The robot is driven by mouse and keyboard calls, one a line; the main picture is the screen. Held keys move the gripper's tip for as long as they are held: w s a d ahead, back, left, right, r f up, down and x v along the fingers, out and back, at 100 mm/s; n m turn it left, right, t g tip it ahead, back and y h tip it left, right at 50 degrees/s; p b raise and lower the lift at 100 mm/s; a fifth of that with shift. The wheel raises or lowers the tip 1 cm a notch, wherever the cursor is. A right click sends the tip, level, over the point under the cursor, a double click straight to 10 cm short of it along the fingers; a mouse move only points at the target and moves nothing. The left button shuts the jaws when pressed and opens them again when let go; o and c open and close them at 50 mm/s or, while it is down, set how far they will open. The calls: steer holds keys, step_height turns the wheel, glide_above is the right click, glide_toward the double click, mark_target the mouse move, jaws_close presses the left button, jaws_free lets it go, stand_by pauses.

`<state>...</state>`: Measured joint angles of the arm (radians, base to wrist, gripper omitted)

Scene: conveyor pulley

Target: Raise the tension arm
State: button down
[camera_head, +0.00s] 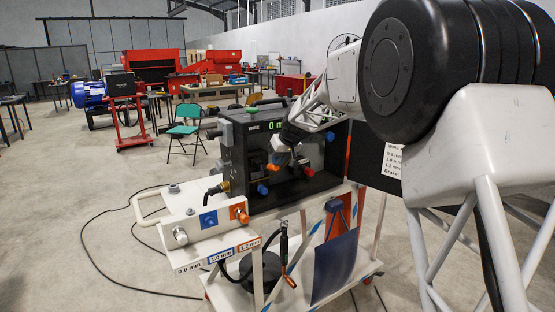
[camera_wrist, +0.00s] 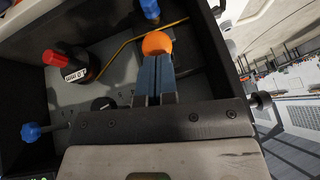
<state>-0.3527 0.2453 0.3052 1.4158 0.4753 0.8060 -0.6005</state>
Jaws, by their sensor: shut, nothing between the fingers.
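The black machine box (camera_head: 248,140) stands open-fronted on a white cart, with a green display on its upper edge. An orange round knob (camera_wrist: 157,43), possibly the end of the tension arm, shows inside the box; it also shows in the head view (camera_head: 281,158). My gripper (camera_wrist: 155,62) is shut and empty, its blue-grey fingertips right at the near side of the orange knob. I cannot tell whether they touch it. The arm behind the knob is mostly hidden by my fingers.
A black part with a red cap, marked 1.0 mm (camera_wrist: 72,66), stands left of my fingers. A thin yellow line (camera_wrist: 125,43) runs behind the knob. Blue knobs sit at the box's top (camera_wrist: 150,10) and left (camera_wrist: 32,131). The box walls enclose this space.

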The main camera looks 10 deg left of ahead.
steer(key=shift+w+r, duration=0.25)
steer(key=shift+r, duration=0.6)
steer(key=shift+w+r, duration=0.25)
steer(key=shift+r, duration=0.85)
steer(key=v, duration=1)
steer(key=shift+s+d+f, duration=0.25)
steer(key=shift+d+f, duration=0.05)
steer(key=shift+d, duration=0.05)
